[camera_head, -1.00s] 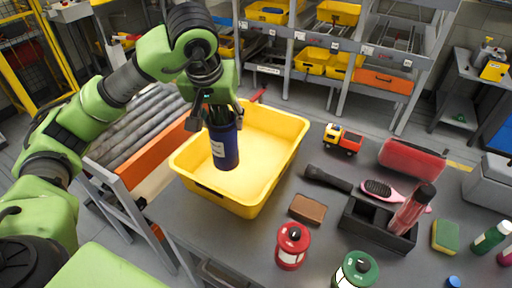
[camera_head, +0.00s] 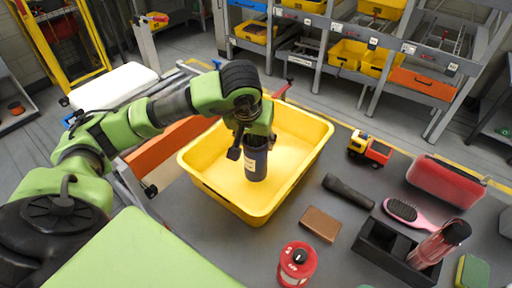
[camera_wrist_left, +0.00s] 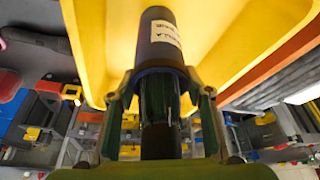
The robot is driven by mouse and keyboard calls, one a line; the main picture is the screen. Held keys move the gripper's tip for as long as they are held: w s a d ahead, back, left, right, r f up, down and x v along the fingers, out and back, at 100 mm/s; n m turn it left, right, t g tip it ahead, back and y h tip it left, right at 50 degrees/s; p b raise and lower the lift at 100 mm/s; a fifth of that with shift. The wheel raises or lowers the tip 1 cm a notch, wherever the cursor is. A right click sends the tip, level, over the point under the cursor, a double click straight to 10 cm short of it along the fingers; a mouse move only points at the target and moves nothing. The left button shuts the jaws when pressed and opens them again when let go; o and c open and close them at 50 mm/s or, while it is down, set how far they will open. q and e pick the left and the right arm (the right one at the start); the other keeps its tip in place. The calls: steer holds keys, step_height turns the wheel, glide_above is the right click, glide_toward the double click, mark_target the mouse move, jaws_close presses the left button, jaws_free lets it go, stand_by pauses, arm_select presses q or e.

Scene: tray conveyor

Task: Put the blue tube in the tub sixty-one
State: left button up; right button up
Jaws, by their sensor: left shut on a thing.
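The dark blue tube (camera_head: 256,165) with a white label hangs upright, over or inside the yellow tub (camera_head: 195,175). My left gripper (camera_head: 253,146) is shut on the tube near its top end. In the left wrist view the tube (camera_wrist_left: 158,58) sticks out between the two fingers (camera_wrist_left: 161,92), with the yellow tub wall (camera_wrist_left: 232,28) behind it. Whether the tube's lower end touches the tub floor cannot be told. No number is readable on the tub. My right gripper is not in view.
On the grey table beside the tub are a brown block (camera_head: 320,224), a red canister (camera_head: 297,264), a black flashlight (camera_head: 348,191), a toy truck (camera_head: 370,149), a pink brush (camera_head: 408,213) and a black holder (camera_head: 392,250). A white tray (camera_head: 115,86) lies at the left, near the conveyor.

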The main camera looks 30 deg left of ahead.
arm_select(q)
step_height(320, 180, down, 2)
steer(key=shift+f+p, duration=0.25)
steer(key=shift+p, duration=0.05)
steer(key=shift+f, duration=0.45)
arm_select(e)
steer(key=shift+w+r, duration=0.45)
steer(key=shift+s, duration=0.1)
arm_select(q)
steer(key=shift+f, duration=0.2)
steer(key=o, duration=1.6)
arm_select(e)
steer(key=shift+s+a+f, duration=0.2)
arm_select(q)
steer(key=shift+r, duration=0.1)
